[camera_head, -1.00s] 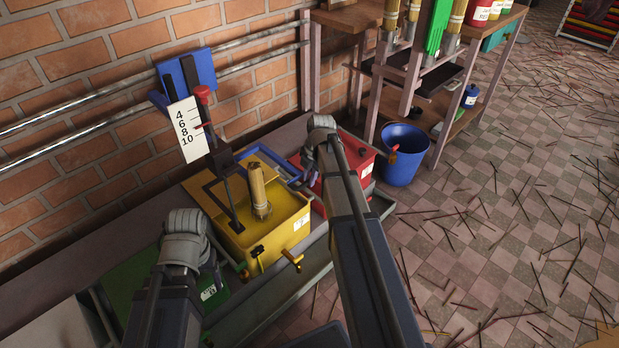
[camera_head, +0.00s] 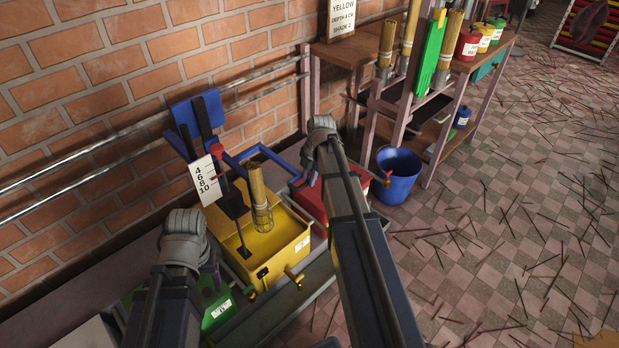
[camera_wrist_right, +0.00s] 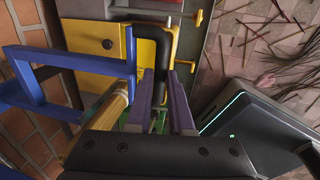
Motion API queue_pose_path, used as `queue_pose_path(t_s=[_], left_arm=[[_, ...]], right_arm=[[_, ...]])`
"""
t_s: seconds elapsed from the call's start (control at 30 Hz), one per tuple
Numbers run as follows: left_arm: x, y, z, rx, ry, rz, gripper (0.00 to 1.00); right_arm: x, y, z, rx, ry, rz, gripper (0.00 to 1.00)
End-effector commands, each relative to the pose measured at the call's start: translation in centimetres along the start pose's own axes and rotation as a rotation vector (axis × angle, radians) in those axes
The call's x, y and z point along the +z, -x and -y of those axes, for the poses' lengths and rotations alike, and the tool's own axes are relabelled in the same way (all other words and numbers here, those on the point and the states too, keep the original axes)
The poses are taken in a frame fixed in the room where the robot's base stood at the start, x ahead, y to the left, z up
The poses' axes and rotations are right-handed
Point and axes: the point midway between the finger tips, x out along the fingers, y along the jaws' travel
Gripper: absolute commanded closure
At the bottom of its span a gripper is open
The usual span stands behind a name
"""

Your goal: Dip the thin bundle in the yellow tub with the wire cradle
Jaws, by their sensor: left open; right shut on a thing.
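The yellow tub (camera_head: 292,248) holds yellow liquid. The thin bundle (camera_head: 257,182) stands slightly tilted in the wire cradle (camera_head: 263,218), which is over the tub with most of its mesh showing; whether its bottom touches the liquid is unclear. The cradle's blue frame (camera_head: 284,162) reaches right to my right gripper (camera_head: 309,176), which is shut on its handle; the grip itself is partly hidden. The right wrist view shows the blue frame (camera_wrist_right: 60,100), the bundle (camera_wrist_right: 116,100) and my fingers (camera_wrist_right: 163,100). My left gripper (camera_head: 212,268) is open and empty, left of the tub, fingers mostly hidden.
A depth board (camera_head: 207,180) marked 4, 6, 8, 10 stands by dark rods left of the tub. A red tub (camera_head: 308,205) and a green tub (camera_head: 216,312) flank it. A blue bucket (camera_head: 398,175) stands on the stick-strewn floor. A "YELLOW" sign (camera_head: 341,18) stands on the shelf.

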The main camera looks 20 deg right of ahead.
Motion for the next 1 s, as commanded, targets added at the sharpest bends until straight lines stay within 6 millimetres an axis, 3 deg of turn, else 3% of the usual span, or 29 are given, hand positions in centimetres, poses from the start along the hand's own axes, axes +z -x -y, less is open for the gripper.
queue_pose_path(t_s=[0.37,0.4,0.63,1.0], left_arm=[[0.00,0.12,0.00,0.001,0.000,0.000,0.29],[0.00,0.12,0.00,0.001,0.000,0.000,0.29],[0.00,0.12,0.00,0.001,0.000,0.000,0.29],[0.02,0.50,0.03,0.001,0.000,0.000,0.29]], right_arm=[[0.04,0.12,-0.04,0.000,0.000,0.001,1.00],[0.04,0.12,-0.04,0.000,0.000,0.001,0.76],[0.01,0.12,-0.03,0.000,0.000,0.001,0.51],[0.00,0.50,-0.04,0.000,0.000,0.000,0.51]])
